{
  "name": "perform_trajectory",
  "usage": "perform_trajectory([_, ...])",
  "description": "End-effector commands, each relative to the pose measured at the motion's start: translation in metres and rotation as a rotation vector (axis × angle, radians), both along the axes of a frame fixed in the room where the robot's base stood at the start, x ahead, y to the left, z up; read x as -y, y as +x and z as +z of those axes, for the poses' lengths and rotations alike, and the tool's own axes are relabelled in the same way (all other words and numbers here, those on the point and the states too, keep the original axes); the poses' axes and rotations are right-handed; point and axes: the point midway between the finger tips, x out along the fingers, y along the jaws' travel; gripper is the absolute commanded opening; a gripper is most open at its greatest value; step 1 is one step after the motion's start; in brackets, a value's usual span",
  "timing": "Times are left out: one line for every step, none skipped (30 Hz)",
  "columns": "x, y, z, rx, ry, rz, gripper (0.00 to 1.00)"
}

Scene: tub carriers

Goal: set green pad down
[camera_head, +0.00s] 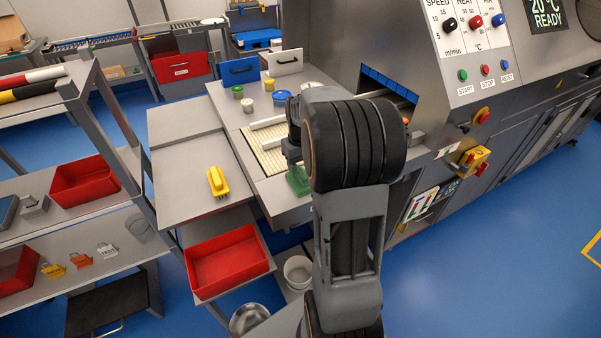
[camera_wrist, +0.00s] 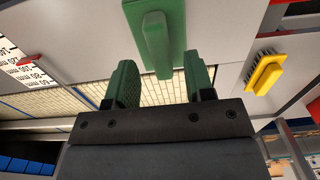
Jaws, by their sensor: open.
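The green pad (camera_wrist: 176,14) is a flat green block with a raised green handle (camera_wrist: 156,45). My gripper (camera_wrist: 161,72) is open, with green-faced fingers spread on either side of the handle's near end. I see a gap between each finger and the handle. In the head view my gripper (camera_head: 292,150) is just above the pad, and my arm hides much of the area to its right.
A yellow brush (camera_head: 217,182) lies left on the table; it also shows in the wrist view (camera_wrist: 265,73). The pale slatted belt (camera_head: 268,152) runs toward the machine opening. Small tubs (camera_head: 247,104) stand behind. A red bin (camera_head: 228,262) sits below the front edge.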

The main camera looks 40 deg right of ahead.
Motion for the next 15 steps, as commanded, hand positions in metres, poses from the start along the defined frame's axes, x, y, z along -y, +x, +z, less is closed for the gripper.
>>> perform_trajectory([0.000, 0.001, 0.011, 0.005, -0.003, 0.000, 0.49])
perform_trajectory([0.000, 0.001, 0.017, 0.005, -0.003, 0.000, 0.49])
perform_trajectory([0.000, 0.001, 0.025, 0.005, -0.003, 0.000, 0.49])
perform_trajectory([0.000, 0.000, 0.031, 0.004, -0.002, 0.000, 0.49])
perform_trajectory([0.000, 0.001, 0.037, 0.005, -0.003, 0.000, 0.49])
perform_trajectory([0.000, 0.001, 0.044, 0.004, -0.002, 0.000, 0.49])
perform_trajectory([0.000, 0.000, 0.048, 0.003, -0.001, 0.000, 0.49])
perform_trajectory([0.000, 0.000, 0.053, 0.004, -0.002, 0.000, 0.49])
perform_trajectory([0.000, 0.000, 0.059, 0.003, -0.001, 0.000, 0.49])
perform_trajectory([0.000, 0.000, 0.063, 0.003, -0.001, 0.000, 0.49])
perform_trajectory([0.000, 0.000, 0.067, 0.003, -0.001, 0.000, 0.49])
perform_trajectory([0.000, 0.000, 0.071, 0.002, -0.001, 0.000, 0.49])
perform_trajectory([0.000, 0.000, 0.074, 0.002, -0.001, 0.000, 0.49])
perform_trajectory([0.000, 0.000, 0.077, 0.002, -0.001, 0.000, 0.49])
perform_trajectory([-0.001, 0.000, 0.080, 0.003, -0.001, 0.001, 0.49])
